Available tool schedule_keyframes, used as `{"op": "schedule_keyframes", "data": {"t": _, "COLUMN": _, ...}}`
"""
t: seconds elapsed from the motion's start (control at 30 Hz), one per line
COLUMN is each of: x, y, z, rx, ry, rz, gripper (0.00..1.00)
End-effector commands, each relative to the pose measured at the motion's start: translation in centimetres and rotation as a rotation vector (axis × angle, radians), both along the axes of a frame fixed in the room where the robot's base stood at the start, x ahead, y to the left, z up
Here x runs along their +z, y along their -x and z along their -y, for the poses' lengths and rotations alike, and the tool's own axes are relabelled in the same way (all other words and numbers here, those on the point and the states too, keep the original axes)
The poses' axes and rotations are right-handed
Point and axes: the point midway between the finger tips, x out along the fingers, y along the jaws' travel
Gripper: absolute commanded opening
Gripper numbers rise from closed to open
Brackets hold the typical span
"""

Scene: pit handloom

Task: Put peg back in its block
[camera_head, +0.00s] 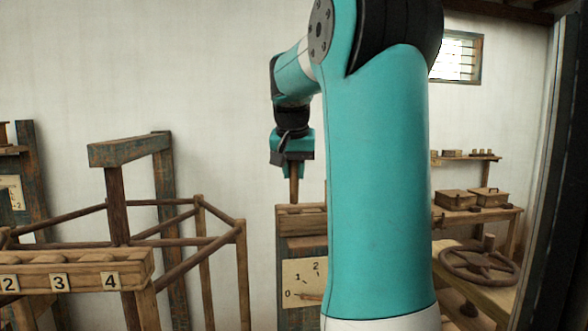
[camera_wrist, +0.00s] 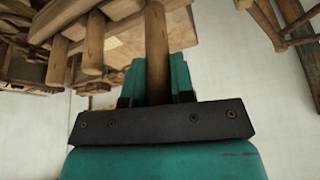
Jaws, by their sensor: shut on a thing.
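My gripper (camera_head: 293,160) is shut on a brown wooden peg (camera_head: 294,186), which hangs upright below it in the head view. The peg's lower end is at the top of a wooden block (camera_head: 302,219) beside my arm. I cannot tell whether it is in a hole, resting on the block or just behind it. In the wrist view the peg (camera_wrist: 157,48) runs between the teal fingers (camera_wrist: 180,75) toward wooden parts at the top. Its far end is not clear there.
A dial board (camera_head: 304,281) marked 0, 1, 2 is below the block. A numbered rail (camera_head: 80,268) and a wooden frame (camera_head: 180,243) stand at left. At right are a wooden wheel (camera_head: 478,264) and small boxes (camera_head: 456,199). My arm hides the middle.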

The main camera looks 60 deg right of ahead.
Motion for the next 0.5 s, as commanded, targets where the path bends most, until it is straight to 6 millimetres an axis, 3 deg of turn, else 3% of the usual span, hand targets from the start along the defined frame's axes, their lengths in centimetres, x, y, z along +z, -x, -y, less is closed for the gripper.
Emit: {"op": "schedule_keyframes", "data": {"t": 0.5, "x": -4.2, "y": 0.1, "z": 0.1, "rx": -0.001, "ry": -0.001, "rz": -0.002, "gripper": 0.01}}
